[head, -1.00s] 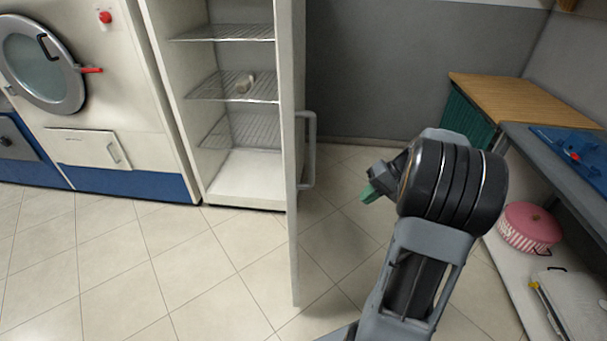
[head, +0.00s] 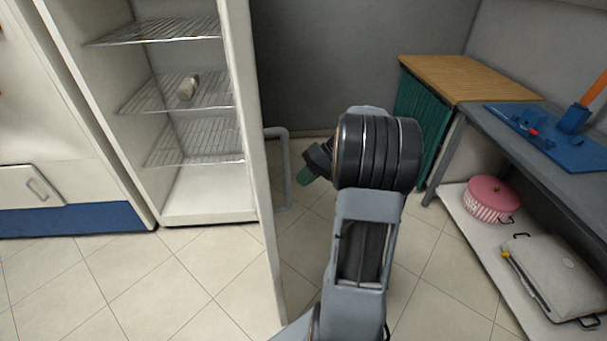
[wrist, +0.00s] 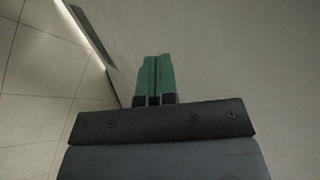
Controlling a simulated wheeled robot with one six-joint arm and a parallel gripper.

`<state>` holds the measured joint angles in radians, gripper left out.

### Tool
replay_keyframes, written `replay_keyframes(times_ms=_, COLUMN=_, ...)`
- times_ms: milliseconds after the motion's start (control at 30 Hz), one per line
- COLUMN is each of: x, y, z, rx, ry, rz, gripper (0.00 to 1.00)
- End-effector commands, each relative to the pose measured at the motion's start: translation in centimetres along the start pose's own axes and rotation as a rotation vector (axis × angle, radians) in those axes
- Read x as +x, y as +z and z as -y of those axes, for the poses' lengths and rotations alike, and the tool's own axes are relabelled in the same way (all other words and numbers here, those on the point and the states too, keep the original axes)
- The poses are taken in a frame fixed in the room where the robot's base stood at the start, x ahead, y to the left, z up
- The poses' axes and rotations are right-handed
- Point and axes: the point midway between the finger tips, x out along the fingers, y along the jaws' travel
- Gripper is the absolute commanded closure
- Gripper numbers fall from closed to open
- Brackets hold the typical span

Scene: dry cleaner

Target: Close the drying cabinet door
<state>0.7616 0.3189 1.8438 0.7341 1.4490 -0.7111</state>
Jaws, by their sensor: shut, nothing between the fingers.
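The drying cabinet (head: 205,197) stands open left of centre in the head view, with wire shelves inside. Its white door (head: 258,150) stands swung out toward me, seen nearly edge-on. A grey bar handle (head: 285,170) is on the door's right-hand face. My gripper (head: 306,176) is to the right of the door, near the handle, with green fingertips. In the wrist view the green fingers (wrist: 154,78) are together and empty, facing a plain pale surface that appears to be the door. I cannot tell whether they touch it.
A small pale item (head: 188,87) lies on the middle shelf. A white and blue machine (head: 70,170) stands at left. At right are a grey bench (head: 480,115) and a pink striped round box (head: 489,200) on its lower shelf. The tiled floor left of the door is clear.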

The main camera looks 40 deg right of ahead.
Motion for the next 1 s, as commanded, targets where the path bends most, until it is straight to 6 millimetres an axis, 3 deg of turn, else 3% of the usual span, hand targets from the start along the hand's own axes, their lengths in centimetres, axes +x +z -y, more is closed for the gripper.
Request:
replay_keyframes(times_ms=333, x=6.4, y=0.0, z=-0.2, rx=0.004, ry=0.000, rz=-0.002, gripper=1.00)
replay_keyframes(times_ms=400, x=7.1, y=0.0, z=0.6, rx=0.000, ry=0.001, rz=-0.002, gripper=1.00)
replay_keyframes(times_ms=700, x=9.0, y=0.0, z=2.4, rx=0.000, ry=0.002, rz=-0.002, gripper=1.00)
replay_keyframes(times_ms=1000, x=9.2, y=0.0, z=2.6, rx=0.002, ry=0.001, rz=-0.002, gripper=1.00)
